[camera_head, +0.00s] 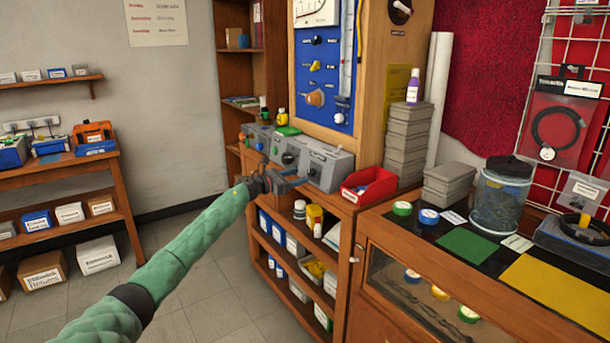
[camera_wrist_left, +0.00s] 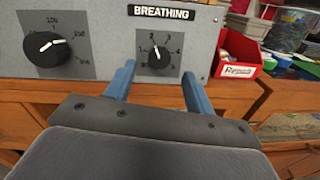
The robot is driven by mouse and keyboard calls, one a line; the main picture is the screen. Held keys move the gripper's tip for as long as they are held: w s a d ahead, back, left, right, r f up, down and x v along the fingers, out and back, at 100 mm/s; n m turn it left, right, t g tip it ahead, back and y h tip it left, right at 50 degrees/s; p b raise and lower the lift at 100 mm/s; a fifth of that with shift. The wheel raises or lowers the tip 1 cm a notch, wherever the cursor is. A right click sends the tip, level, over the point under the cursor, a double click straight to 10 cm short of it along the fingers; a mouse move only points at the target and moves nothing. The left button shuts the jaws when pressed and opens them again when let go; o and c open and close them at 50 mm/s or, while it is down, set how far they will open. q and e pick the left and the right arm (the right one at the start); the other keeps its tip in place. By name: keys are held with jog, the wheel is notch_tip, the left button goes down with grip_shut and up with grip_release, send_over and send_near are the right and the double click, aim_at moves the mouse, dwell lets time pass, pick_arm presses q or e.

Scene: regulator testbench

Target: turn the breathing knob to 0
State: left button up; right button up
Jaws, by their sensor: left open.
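The breathing knob (camera_wrist_left: 158,58) is a small black dial on a grey panel under a black label reading BREATHING (camera_wrist_left: 161,12). Its white pointer mark points up and slightly left, near the 2. In the head view the grey box with this panel (camera_head: 328,163) stands at the right end of a row on the wooden bench. My left gripper (camera_head: 288,184) is in front of the box. In the left wrist view its blue fingers (camera_wrist_left: 159,72) are open, one on each side of the knob, with nothing between them. I cannot tell whether they touch the panel. My right gripper does not show.
A larger black knob (camera_wrist_left: 47,50) sits left on the same panel row. A red bin (camera_head: 369,186) stands close to the right of the box. A blue gauge board (camera_head: 324,72) rises behind. Shelves with bottles and boxes lie below the bench.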

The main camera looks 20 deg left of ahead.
aim_at(309, 173)
pick_arm(q)
jog(key=shift+x, duration=2.05)
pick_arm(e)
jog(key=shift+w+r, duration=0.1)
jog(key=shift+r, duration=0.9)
pick_arm(q)
jog(key=c, duration=1)
